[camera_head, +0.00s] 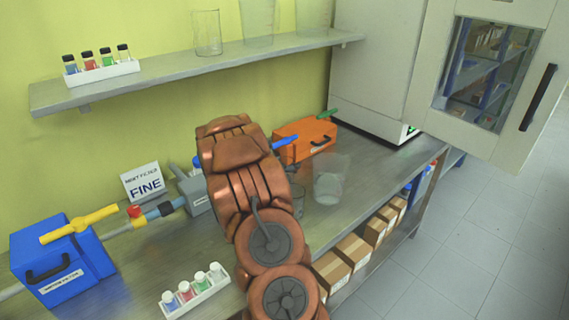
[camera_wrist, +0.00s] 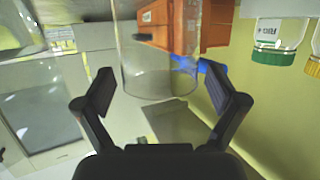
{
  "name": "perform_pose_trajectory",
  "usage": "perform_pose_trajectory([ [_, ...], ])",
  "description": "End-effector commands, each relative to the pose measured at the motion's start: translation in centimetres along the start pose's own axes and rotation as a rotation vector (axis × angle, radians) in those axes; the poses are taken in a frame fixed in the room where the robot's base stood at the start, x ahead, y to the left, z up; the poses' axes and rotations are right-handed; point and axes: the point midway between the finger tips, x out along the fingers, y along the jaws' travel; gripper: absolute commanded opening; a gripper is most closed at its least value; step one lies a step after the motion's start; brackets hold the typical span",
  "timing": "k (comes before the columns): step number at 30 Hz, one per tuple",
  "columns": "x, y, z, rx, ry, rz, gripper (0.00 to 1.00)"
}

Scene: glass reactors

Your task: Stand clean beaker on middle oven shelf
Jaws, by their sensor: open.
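A clear glass beaker (camera_wrist: 160,65) stands in the wrist view, beyond and between my fingers, with a gap on each side. My gripper (camera_wrist: 166,92) is open and empty around that space. A clear beaker (camera_head: 330,182) stands on the bench right of my arm.
An orange box (camera_head: 312,134) with a blue handle sits behind the beakers. A wall shelf (camera_head: 180,72) above holds glassware and a vial rack (camera_head: 103,76). A blue filter box (camera_head: 62,262) and another vial rack (camera_head: 198,294) are at left. The floor (camera_head: 440,240) at right is clear.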

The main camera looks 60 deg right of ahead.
Motion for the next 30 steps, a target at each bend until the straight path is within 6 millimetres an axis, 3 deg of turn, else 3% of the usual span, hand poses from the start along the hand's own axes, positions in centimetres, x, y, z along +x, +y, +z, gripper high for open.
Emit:
perform_pose_trajectory([
  [24, -10.0, -0.1, 0.1, 0.002, -0.001, -0.003, 0.95],
  [30, -11.5, -0.1, 0.1, 0.000, 0.001, -0.002, 0.95],
])
